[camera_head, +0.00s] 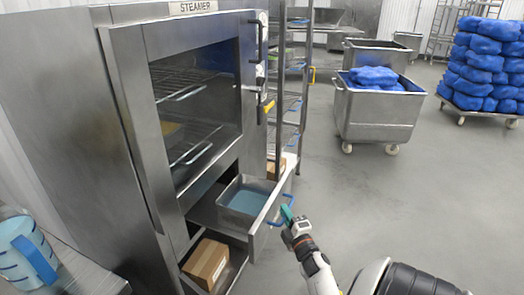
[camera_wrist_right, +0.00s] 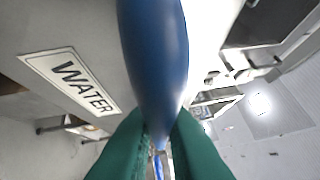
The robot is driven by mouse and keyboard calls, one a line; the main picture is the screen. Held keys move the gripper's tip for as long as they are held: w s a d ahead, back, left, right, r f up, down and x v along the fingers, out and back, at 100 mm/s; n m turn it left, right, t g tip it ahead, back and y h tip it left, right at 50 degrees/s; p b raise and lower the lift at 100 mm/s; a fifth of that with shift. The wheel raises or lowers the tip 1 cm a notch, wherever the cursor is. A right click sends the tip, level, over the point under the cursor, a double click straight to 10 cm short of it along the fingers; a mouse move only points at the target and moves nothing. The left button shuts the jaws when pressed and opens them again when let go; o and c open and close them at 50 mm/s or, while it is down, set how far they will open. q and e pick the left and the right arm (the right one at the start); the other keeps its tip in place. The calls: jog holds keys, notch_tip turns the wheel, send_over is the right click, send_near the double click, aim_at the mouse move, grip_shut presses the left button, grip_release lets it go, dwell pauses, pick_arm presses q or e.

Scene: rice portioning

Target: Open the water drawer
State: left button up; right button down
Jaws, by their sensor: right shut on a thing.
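The water drawer (camera_head: 258,232) sticks out from the lower part of the steel steamer, with a metal pan (camera_head: 222,201) of bluish water inside it. Its blue handle (camera_head: 289,197) is on the drawer's front. My right gripper (camera_head: 287,213) is at this handle, its green fingers shut on it. In the right wrist view the blue handle (camera_wrist_right: 155,50) runs between the green fingers (camera_wrist_right: 158,150), beside the WATER label (camera_wrist_right: 75,80) on the drawer front. My left gripper is not in view.
A cardboard box (camera_head: 206,264) sits in a compartment below the drawer. A blue-and-white jug (camera_head: 25,250) stands at lower left.

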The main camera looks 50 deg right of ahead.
jog(key=s, duration=0.2)
jog(key=s+d, duration=0.1)
jog(key=s, duration=0.2)
jog(key=shift+s+d, duration=0.3)
jog(key=shift+s, duration=0.05)
jog(key=c, duration=1.5)
grip_release()
jog(key=b+v, duration=0.1)
jog(key=v, duration=1.1)
